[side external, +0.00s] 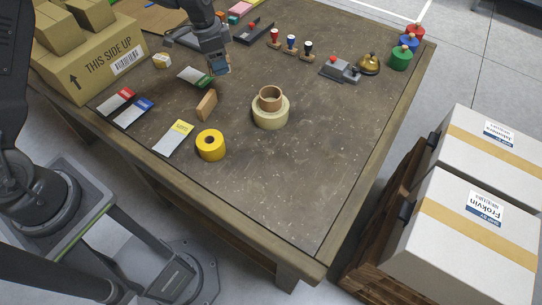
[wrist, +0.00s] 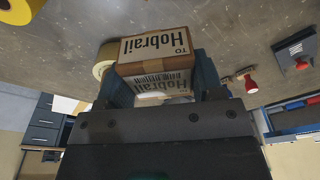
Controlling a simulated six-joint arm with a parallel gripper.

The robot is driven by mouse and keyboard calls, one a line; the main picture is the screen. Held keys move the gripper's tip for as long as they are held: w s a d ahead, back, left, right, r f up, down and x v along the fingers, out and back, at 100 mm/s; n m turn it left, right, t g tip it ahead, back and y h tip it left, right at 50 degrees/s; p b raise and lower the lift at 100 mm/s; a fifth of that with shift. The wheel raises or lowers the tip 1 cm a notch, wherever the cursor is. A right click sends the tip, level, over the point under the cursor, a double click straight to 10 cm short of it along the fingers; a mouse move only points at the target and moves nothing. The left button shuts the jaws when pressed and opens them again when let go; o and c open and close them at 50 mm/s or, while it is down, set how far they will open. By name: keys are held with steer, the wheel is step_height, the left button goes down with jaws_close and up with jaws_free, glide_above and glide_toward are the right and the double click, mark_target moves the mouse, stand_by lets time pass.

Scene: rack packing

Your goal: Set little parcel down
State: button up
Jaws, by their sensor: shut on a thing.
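The little parcel (wrist: 155,62) is a small brown cardboard box with white labels reading "Hobrail". In the wrist view it sits between the two blue-grey fingers of my gripper (wrist: 160,78), which is shut on it. In the side view my gripper (side external: 219,66) points down over the far left part of the table, beside a dark green-edged card (side external: 194,77). Only a little of the parcel shows there among the fingers. I cannot tell whether its underside touches the table.
A tan block (side external: 206,105), yellow tape roll (side external: 211,145) and stacked tape rolls (side external: 270,110) stand nearer. Several stamps (side external: 291,45) stand right of my gripper. A large carton (side external: 95,65) fills the left corner.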

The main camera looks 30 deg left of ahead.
steer(key=s+d+m+g, duration=0.1)
steer(key=s+d+m, duration=0.95)
steer(key=d, duration=0.35)
glide_above(275, 170)
steer(key=shift+h, duration=0.4)
steer(key=f, duration=0.4)
steer(key=a+f, duration=0.1)
steer(key=f, duration=0.1)
steer(key=shift+f, duration=0.35)
steer(key=shift+d+f, duration=0.3)
steer(key=shift+f, duration=1.8)
steer(key=shift+f, duration=0.1)
steer(key=o, duration=0.9)
steer(key=shift+o, duration=0.2)
